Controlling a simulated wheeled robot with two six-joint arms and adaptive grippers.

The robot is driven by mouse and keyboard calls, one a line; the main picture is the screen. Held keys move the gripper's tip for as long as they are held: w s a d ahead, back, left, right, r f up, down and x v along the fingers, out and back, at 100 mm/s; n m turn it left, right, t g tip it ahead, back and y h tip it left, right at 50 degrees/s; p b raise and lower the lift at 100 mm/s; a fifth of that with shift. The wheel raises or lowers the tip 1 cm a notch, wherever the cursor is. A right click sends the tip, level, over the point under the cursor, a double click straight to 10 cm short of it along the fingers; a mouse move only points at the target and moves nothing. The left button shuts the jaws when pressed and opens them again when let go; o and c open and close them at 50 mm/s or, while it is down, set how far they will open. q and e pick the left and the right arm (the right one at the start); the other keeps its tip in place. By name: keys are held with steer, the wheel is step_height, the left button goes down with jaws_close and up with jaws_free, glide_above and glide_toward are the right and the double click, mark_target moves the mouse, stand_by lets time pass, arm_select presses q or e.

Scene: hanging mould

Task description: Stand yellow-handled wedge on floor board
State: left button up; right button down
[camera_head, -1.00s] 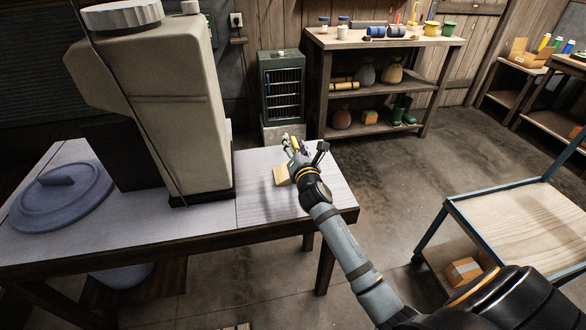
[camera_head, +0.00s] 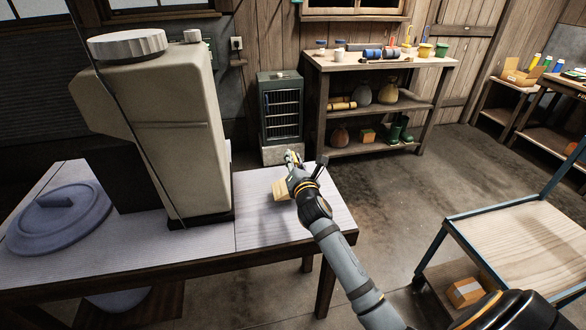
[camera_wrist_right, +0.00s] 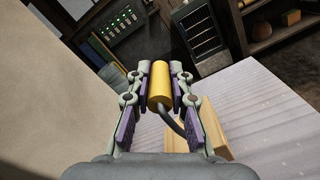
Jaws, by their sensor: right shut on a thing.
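The wedge is a pale wooden block (camera_head: 281,191) on the right part of the table, with a yellow handle (camera_wrist_right: 160,84) joined by a dark curved rod. My right gripper (camera_head: 291,157) is shut on the yellow handle; in the right wrist view its two fingers (camera_wrist_right: 160,90) lie on either side of it. The block (camera_wrist_right: 212,140) shows below and right of the handle, over the table top. I cannot tell whether it touches the table. A brown wooden board (camera_head: 165,302) shows partly under the table; I cannot tell whether it is the floor board. My left gripper is not in view.
A tall beige machine (camera_head: 180,130) stands on the table (camera_head: 300,225), left of the wedge. A blue round lid (camera_head: 60,220) lies at the far left. A dark green heater-like cabinet (camera_head: 280,105) and shelving (camera_head: 380,110) stand behind. A cart (camera_head: 525,230) is at the right, with open floor between.

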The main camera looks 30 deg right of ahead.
arm_select(q)
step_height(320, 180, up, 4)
steer(key=p, duration=0.2)
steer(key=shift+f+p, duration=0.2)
steer(key=shift+p, duration=0.15)
arm_select(e)
step_height(320, 180, up, 15)
